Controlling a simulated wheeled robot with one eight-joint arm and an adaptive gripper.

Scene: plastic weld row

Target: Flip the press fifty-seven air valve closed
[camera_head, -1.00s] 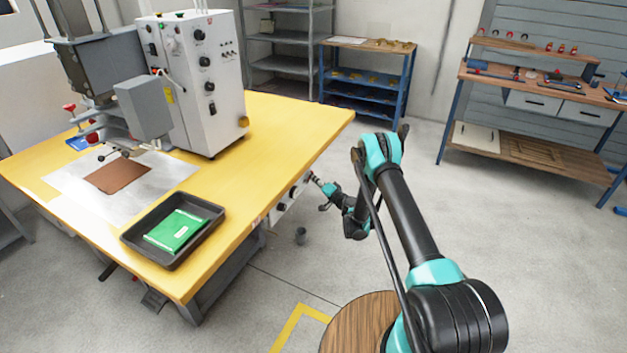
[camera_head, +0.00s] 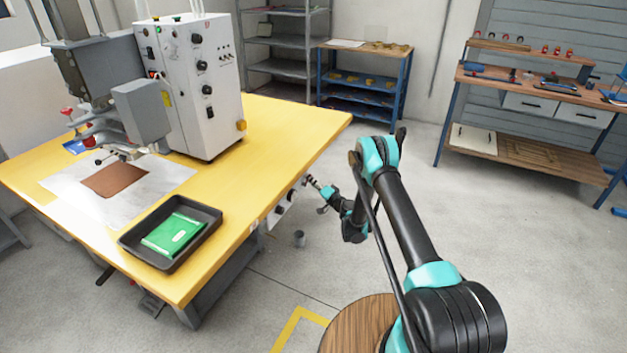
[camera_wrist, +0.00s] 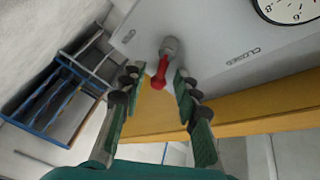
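The air valve has a red lever (camera_wrist: 157,77) on a grey metal hub (camera_wrist: 169,47), set on a pale panel (camera_wrist: 215,40) in the wrist view. The word CLOSED is printed on the panel to the right of the hub, and the lever points down in the picture, not toward that word. My gripper (camera_wrist: 156,82) is open, with one finger on each side of the lever; I cannot tell whether either touches it. In the head view my gripper (camera_head: 317,184) is at the panel (camera_head: 284,208) under the yellow table's right edge; the lever is too small to make out there.
A round gauge (camera_wrist: 289,7) is on the panel. The yellow table (camera_head: 290,120) carries a white press cabinet (camera_head: 205,90) and a black tray (camera_head: 132,243) holding a green packet (camera_head: 172,234). A blue shelf unit (camera_head: 363,85) stands behind. The floor right of the table is mostly clear.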

